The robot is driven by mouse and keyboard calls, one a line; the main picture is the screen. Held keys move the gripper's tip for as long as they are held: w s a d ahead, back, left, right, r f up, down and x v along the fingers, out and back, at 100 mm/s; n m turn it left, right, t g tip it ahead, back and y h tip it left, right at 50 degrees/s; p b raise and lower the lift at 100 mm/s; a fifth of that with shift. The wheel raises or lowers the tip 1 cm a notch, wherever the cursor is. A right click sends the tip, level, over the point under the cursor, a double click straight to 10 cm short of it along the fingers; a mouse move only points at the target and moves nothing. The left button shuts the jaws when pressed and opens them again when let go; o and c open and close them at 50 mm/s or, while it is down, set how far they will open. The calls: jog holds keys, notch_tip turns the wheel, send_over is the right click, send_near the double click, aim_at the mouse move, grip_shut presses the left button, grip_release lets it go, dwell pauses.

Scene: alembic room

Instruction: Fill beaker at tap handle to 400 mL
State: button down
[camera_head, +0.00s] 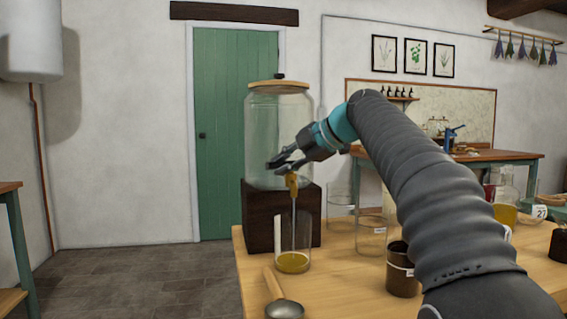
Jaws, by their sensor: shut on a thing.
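A large glass dispenser (270,125) with a wooden lid stands on a dark wooden block (262,215). Its brass-coloured tap (292,184) sticks out at the front, low on the glass. My gripper (281,164) is at the top of the tap and shut on the tap handle, which its fingers mostly hide. A thin stream runs from the tap into the clear beaker (304,240) standing upright below it. Shallow yellow liquid (292,262) covers the beaker's bottom. A pale strip runs up its left side; I cannot read any marks.
Empty glass vessels (371,234) and a dark brown cup (402,270) stand to the right on the wooden table (340,285). A metal ladle (284,308) lies in front of the beaker. Free floor is at left.

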dwell(0.3)
jog(key=shift+a+f+b, duration=0.1)
jog(key=shift+b, duration=0.2)
jog(key=shift+m+t, duration=0.3)
jog(key=shift+w+a+m+t+h+b, duration=0.1)
jog(key=shift+w+m+t+h+b, duration=0.1)
jog(key=shift+m+t+h+b, duration=0.6)
jog(key=shift+w+a+m+t+h, duration=0.1)
jog(key=shift+m+t+h, duration=0.25)
jog(key=shift+m, duration=0.45)
jog(key=shift+r, duration=0.2)
